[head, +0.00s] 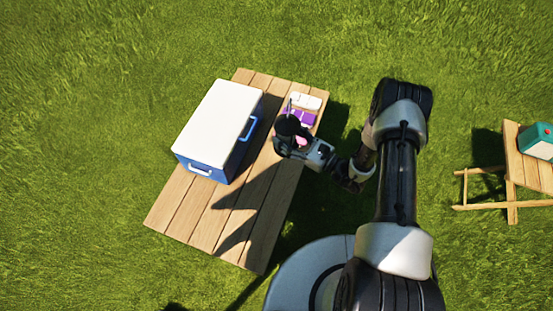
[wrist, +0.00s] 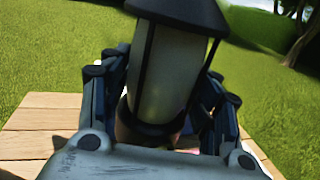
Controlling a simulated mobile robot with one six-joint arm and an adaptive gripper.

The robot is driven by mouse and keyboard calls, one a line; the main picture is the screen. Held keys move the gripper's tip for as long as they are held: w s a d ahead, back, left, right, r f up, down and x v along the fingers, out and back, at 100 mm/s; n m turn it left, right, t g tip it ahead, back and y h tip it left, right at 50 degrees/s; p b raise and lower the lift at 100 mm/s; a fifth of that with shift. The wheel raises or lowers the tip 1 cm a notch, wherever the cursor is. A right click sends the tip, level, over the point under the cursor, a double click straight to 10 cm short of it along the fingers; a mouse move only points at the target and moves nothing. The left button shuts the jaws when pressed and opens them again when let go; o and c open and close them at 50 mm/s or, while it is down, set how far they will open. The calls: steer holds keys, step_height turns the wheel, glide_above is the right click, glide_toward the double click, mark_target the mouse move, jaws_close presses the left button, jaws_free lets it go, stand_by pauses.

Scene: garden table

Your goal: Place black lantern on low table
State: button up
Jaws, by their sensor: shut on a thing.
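The black lantern (wrist: 165,75) has a dark cap and base around a pale glass body. It stands between my gripper's fingers (wrist: 160,110) in the wrist view, slightly tilted in the picture. My gripper (head: 293,140) is shut on the lantern. In the head view the lantern's dark top (head: 287,125) shows over the right side of a slatted wooden table (head: 210,215). I cannot tell whether the lantern's base touches the table, as the gripper hides it.
A blue cooler with a white lid (head: 220,120) stands on the table's left side. Purple and white items (head: 302,108) lie beside the lantern. The table's front part is bare. A small wooden stand (head: 528,172) with a green box (head: 538,140) is at the far right.

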steer(key=s+a+f+b, duration=0.1)
steer(key=f+b, duration=0.2)
steer(key=f, duration=0.7)
steer(key=s+a+f+b, duration=0.1)
steer(key=a+f+b, duration=0.1)
steer(key=f, duration=0.7)
steer(key=a+f+b, duration=0.2)
steer(key=f+b, duration=0.2)
steer(key=f, duration=0.6)
steer(key=shift+s+a+f, duration=0.25)
steer(key=shift+s+f, duration=0.1)
steer(key=shift+s, duration=0.05)
steer(key=o, duration=1.5)
